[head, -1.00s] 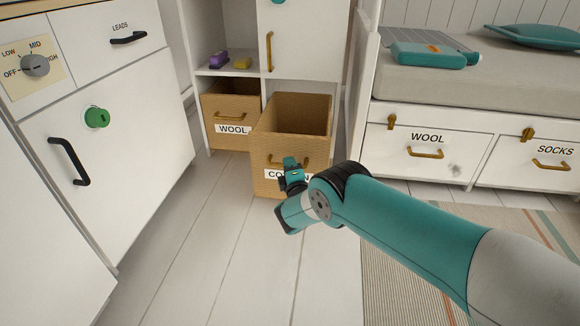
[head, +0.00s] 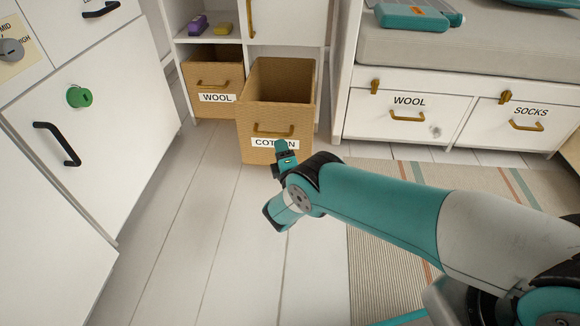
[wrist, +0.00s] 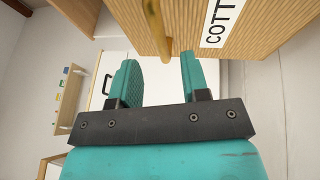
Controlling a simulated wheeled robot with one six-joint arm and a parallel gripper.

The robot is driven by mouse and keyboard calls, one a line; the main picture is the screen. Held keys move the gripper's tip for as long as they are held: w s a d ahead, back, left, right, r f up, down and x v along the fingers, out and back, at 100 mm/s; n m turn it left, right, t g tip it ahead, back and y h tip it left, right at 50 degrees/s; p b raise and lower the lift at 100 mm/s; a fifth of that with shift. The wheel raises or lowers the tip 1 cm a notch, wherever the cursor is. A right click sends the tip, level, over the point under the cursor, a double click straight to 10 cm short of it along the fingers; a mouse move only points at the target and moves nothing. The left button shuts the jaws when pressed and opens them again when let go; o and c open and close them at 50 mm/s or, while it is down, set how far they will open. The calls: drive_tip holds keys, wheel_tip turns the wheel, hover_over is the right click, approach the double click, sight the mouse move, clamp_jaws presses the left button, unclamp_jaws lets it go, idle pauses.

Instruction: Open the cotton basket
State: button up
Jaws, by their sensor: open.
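The cotton basket (head: 257,112) is a tan woven box with a brass handle (head: 273,131) and a label on its front. It is pulled well out of the white shelf unit, and its empty-looking inside shows from above. My gripper (head: 283,152) is in front of the basket, just below the handle, and overlaps the label in the head view. In the wrist view my gripper (wrist: 160,75) has its two teal fingers apart with nothing between them. The basket's handle (wrist: 157,28) lies just beyond the fingertips, apart from them, and the label (wrist: 219,22) is beside it.
The wool basket (head: 206,79) sits in the shelf unit to the left. A white cabinet with a black handle (head: 57,144) and green knob stands at left. Drawers (head: 407,117) under a bench are at right. Bare floor (head: 215,240) lies in front.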

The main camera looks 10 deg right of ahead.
drive_tip(key=a+p+v, duration=0.1)
drive_tip(key=p+v, duration=0.7)
drive_tip(key=v, duration=0.2)
drive_tip(key=shift+s+d, duration=0.15)
drive_tip(key=shift+d, duration=0.3)
